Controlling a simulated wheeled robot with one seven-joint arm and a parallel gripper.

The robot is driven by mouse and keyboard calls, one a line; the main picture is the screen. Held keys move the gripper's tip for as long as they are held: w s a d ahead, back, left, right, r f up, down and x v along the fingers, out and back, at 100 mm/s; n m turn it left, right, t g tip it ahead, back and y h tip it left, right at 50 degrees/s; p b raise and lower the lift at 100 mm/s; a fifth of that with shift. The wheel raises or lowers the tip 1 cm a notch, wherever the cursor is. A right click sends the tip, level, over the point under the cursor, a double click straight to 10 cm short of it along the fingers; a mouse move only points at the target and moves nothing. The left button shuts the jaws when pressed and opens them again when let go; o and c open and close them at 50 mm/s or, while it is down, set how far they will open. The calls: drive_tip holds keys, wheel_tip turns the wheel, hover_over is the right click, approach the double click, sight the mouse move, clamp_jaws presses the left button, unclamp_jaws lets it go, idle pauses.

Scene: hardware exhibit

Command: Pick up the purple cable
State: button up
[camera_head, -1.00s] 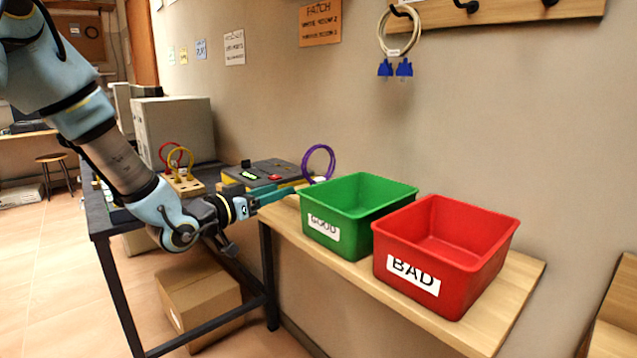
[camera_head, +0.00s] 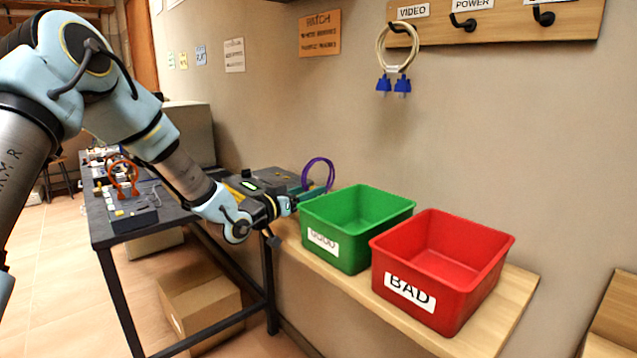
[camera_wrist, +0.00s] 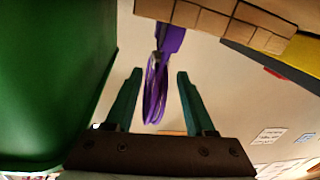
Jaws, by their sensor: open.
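The purple cable (camera_head: 332,172) stands as a coiled loop behind the left end of the green GOOD bin. In the wrist view, the cable (camera_wrist: 156,88) hangs in the picture between my two teal fingers, with a purple connector (camera_wrist: 172,38) at its top end. My gripper (camera_wrist: 159,74) is open, with one finger on each side of the loop; I see no contact. In the head view, my gripper (camera_head: 312,194) is just below the loop, partly hidden behind the green bin's corner.
The green GOOD bin (camera_head: 335,247) and red BAD bin (camera_head: 462,293) stand empty on the wooden shelf (camera_head: 505,320). The green bin's wall is close beside my gripper. A white cable with blue plugs (camera_head: 394,85) hangs on the wall hook board.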

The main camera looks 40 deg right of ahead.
drive_tip(key=shift+c, duration=0.3)
clamp_jaws()
idle(0.3)
